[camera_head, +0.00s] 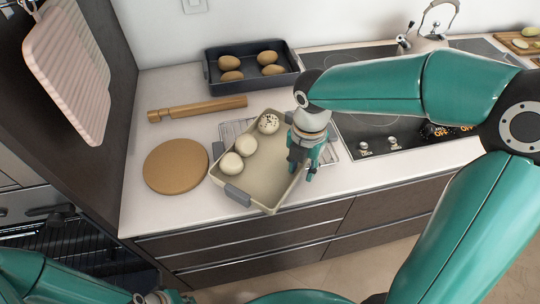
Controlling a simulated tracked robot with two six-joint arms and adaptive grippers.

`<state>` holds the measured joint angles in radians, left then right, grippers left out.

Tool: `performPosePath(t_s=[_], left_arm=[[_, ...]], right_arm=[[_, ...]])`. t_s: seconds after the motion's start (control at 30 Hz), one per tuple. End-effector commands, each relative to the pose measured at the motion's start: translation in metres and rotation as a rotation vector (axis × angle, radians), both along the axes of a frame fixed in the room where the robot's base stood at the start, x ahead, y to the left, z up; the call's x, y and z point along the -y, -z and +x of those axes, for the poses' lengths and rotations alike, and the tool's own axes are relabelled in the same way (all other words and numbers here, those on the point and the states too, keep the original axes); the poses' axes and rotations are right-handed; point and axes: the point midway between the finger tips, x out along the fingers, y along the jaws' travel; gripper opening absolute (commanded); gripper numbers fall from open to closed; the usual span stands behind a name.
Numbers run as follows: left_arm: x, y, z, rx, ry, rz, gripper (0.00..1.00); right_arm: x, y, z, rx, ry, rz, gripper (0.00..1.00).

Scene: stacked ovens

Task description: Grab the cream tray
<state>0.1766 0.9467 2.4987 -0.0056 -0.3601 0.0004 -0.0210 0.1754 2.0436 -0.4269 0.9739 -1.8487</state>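The cream tray (262,197) has grey grips and holds three round pale buns, one of them dark-speckled (268,123). It sits at an angle over a wire rack (232,130) on the white counter, its near corner at the counter's front edge. I cannot tell whether it rests fully on the rack. My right gripper (303,170) points down at the tray's right wall, one finger over the inside and one by the outside. Whether it is closed on the wall is unclear. My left gripper (165,297) is barely in view at the bottom edge, its fingers cut off.
A round wooden board (175,166) and a rolling pin (197,109) lie left of the tray. A dark pan (211,77) with several brown rolls stands behind. The black hob (365,135) is to the right. An open oven (85,245) is at lower left, with a pink ribbed panel (68,65) above.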

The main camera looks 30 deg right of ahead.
Motion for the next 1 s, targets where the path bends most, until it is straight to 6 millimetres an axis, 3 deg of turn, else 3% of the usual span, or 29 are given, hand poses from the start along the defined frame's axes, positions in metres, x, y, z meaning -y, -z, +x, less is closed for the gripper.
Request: performPosePath(t_s=[0.1, 0.3, 1.0], left_arm=[[0.0000, 0.0000, 0.0000, 0.000, 0.000, 0.000, 0.00], [0.0000, 0.0000, 0.0000, 0.000, 0.000, 0.000, 0.00], [0.0000, -0.0002, 0.0000, 0.000, 0.000, 0.000, 0.00]], right_arm=[[0.0000, -0.0002, 0.0000, 0.000, 0.000, 0.000, 0.31], [-0.0001, -0.0004, -0.0001, -0.001, -0.001, -0.001, 0.00], [0.0003, -0.0067, 0.0001, 0.000, -0.001, -0.001, 0.00]])
